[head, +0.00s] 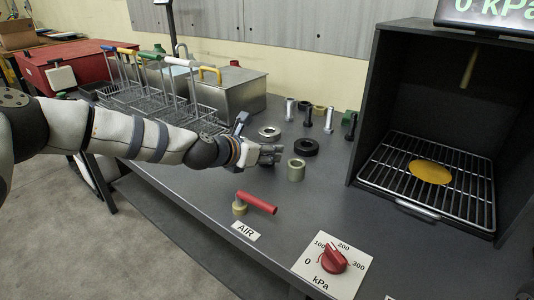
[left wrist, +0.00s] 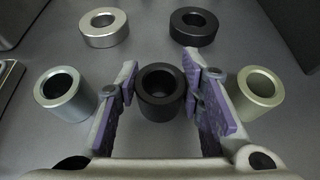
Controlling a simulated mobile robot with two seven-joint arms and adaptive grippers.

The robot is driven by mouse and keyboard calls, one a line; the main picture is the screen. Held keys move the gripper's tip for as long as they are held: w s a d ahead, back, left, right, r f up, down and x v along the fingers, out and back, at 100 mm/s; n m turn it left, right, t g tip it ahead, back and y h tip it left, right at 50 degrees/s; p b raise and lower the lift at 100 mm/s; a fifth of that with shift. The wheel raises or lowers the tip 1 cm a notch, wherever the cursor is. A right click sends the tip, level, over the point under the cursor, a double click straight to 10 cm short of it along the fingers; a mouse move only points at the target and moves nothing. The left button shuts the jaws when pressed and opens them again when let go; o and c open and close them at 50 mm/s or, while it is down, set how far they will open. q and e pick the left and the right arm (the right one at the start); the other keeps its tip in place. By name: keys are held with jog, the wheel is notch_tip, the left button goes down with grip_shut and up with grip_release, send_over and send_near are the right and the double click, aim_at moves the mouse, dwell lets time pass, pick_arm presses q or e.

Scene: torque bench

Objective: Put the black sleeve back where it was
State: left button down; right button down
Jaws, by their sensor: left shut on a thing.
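The black sleeve (left wrist: 158,97), a short open-topped tube, is upright between the two fingers of my left gripper (left wrist: 160,95) in the left wrist view. The gripper is shut on it, one finger on each side. In the head view my left gripper (head: 270,155) is low over the bench and hides the sleeve. I cannot tell whether the sleeve touches the bench. A silver sleeve (left wrist: 66,94) stands to its left and a pale green-grey sleeve (left wrist: 256,92) to its right; the pale one also shows in the head view (head: 296,170). My right gripper is not in view.
A silver ring (left wrist: 104,28) and a black ring (left wrist: 194,27) lie beyond the sleeves. Several bolts (head: 328,120) stand behind them. A red-handled air valve (head: 258,202) and pressure knob (head: 334,261) are at the front. A dark chamber with a wire rack (head: 400,155) stands right; wire baskets (head: 155,92) left.

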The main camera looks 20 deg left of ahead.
pick_arm(q)
jog(key=shift+r, duration=0.15)
jog(key=shift+f, duration=0.25)
jog(key=c, duration=1.1)
grip_release()
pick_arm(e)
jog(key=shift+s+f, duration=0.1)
pick_arm(q)
jog(key=v, duration=0.3)
jog(key=p+v, duration=0.1)
jog(key=v, duration=0.3)
jog(key=p+v, duration=0.1)
jog(key=v, duration=0.3)
jog(key=shift+r, duration=0.45)
jog(key=shift+s+a, duration=0.15)
jog(key=shift+s, duration=0.3)
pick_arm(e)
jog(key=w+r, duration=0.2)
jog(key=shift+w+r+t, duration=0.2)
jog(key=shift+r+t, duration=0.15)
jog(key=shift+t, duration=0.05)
